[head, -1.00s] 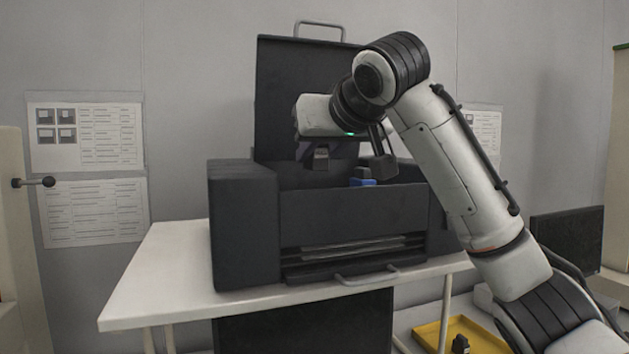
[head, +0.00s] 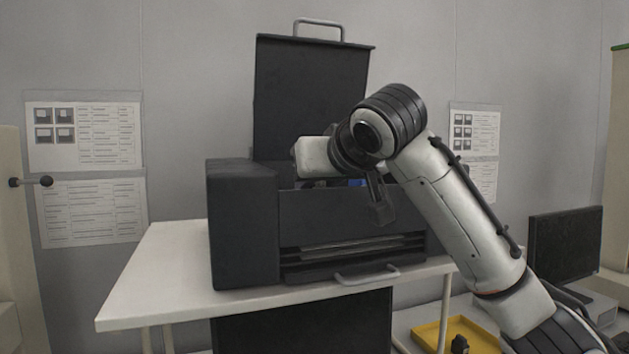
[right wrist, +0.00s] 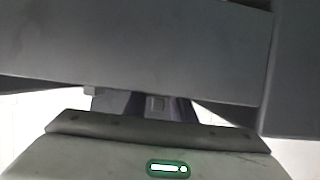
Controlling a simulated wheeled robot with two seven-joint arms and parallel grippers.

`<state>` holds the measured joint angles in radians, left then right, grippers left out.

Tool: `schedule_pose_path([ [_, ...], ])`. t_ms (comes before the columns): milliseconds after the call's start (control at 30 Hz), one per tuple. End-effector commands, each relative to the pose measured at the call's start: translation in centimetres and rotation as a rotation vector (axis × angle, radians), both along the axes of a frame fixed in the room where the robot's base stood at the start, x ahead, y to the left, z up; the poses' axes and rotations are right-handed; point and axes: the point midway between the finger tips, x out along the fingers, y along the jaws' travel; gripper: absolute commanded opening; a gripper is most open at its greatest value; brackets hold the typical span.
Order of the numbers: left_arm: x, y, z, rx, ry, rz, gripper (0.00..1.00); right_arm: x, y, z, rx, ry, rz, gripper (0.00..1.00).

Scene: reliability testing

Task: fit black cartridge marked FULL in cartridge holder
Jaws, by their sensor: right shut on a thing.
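My right gripper (head: 312,158) is lowered into the open top of the dark printer (head: 350,222). Its fingers are behind the front wall in the head view. In the right wrist view my gripper (right wrist: 158,104) shows only short lengths of its fingers below a large dark panel. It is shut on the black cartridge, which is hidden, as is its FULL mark. A small blue part (head: 357,183) shows inside the printer, partly behind my wrist. I cannot tell whether it belongs to the cartridge holder, which is otherwise hidden. My left gripper is not in view.
The printer's lid (head: 310,95) stands open behind my wrist. The printer is on a white table (head: 165,275) with free room at its left. A yellow tray (head: 432,333) with a dark object is at the lower right. A monitor (head: 565,240) stands at the right.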

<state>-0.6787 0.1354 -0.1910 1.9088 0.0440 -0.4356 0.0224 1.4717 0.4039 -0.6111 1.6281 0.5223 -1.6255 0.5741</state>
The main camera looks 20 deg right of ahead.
Motion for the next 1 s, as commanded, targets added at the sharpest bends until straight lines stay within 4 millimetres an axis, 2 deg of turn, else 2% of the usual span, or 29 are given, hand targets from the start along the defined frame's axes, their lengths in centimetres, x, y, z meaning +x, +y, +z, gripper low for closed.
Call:
schedule_pose_path([
  [133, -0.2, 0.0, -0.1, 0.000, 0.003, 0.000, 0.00, 0.0, 0.0, -0.1, 0.000, 0.000, 0.000, 0.01],
  [167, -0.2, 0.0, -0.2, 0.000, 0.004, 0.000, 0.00, 0.0, 0.0, -0.2, 0.000, 0.001, 0.000, 0.28],
  [233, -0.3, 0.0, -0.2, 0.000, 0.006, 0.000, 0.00, 0.0, 0.0, -0.2, 0.000, 0.001, 0.000, 0.40],
  [267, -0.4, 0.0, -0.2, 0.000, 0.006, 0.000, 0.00, 0.0, 0.0, -0.2, 0.000, 0.001, 0.000, 0.42],
  [433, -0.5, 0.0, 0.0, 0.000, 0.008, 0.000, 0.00, 0.0, 0.0, 0.3, 0.000, 0.000, -0.001, 0.42],
  [533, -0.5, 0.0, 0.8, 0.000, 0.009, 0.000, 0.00, 0.0, -0.1, 1.8, -0.001, -0.004, -0.002, 0.42],
  [567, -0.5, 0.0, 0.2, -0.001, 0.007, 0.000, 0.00, -0.6, 0.0, 1.5, 0.000, -0.007, 0.000, 0.42],
  [800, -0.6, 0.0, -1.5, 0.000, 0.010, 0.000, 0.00, -5.6, -0.1, 3.4, 0.000, -0.010, 0.002, 0.42],
  [1000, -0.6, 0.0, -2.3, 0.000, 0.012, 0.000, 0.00, -9.2, -0.3, 4.8, 0.001, -0.006, 0.001, 0.42],
])
